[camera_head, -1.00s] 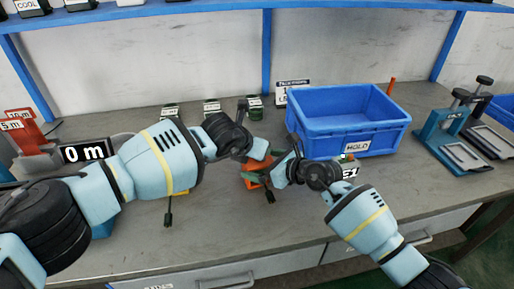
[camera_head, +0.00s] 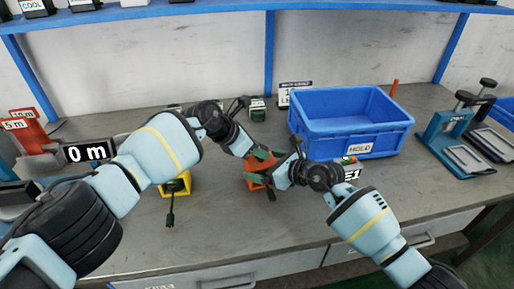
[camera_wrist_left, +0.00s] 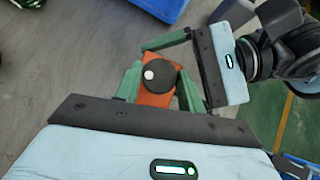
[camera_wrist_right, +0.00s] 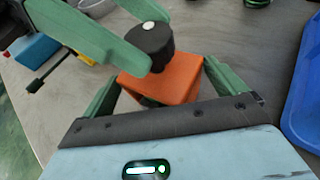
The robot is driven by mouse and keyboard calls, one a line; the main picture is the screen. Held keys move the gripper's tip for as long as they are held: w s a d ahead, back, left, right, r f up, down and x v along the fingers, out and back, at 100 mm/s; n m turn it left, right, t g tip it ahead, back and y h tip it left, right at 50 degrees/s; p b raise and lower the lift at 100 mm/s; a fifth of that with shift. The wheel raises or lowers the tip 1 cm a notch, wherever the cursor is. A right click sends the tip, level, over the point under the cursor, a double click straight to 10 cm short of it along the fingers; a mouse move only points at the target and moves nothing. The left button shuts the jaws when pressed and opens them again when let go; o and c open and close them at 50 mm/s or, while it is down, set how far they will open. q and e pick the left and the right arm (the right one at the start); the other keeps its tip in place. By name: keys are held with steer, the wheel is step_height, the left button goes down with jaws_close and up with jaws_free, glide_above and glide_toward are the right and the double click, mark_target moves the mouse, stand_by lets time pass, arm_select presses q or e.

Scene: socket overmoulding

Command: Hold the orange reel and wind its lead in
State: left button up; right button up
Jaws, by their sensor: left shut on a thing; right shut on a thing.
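The orange reel (camera_head: 256,183) sits low over the middle of the bench; it also shows in the left wrist view (camera_wrist_left: 158,98) and the right wrist view (camera_wrist_right: 172,80). A round black knob with a white dot (camera_wrist_right: 150,44) stands on its top. My right gripper (camera_wrist_right: 158,88) has its green fingers on both sides of the orange body and is shut on it. My left gripper (camera_wrist_left: 158,82) has its fingers either side of the black knob and is shut on it. I cannot make out the reel's lead.
A blue bin marked HOLD (camera_head: 345,149) stands behind and right. A yellow unit with a black plug (camera_head: 177,186) is left of the reel. A "0 m" display (camera_head: 88,152) stands at left, a teal press (camera_head: 447,140) at right. The bench front is clear.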

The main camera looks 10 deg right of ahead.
arm_select(q)
steer(key=shift+w+a+m+g, duration=0.15)
steer(key=shift+a+m+g, duration=0.1)
steer(key=shift+m+g, duration=0.25)
stand_by(0.4)
steer(key=o, duration=1)
steer(key=shift+d, duration=0.1)
steer(key=shift+v, duration=6)
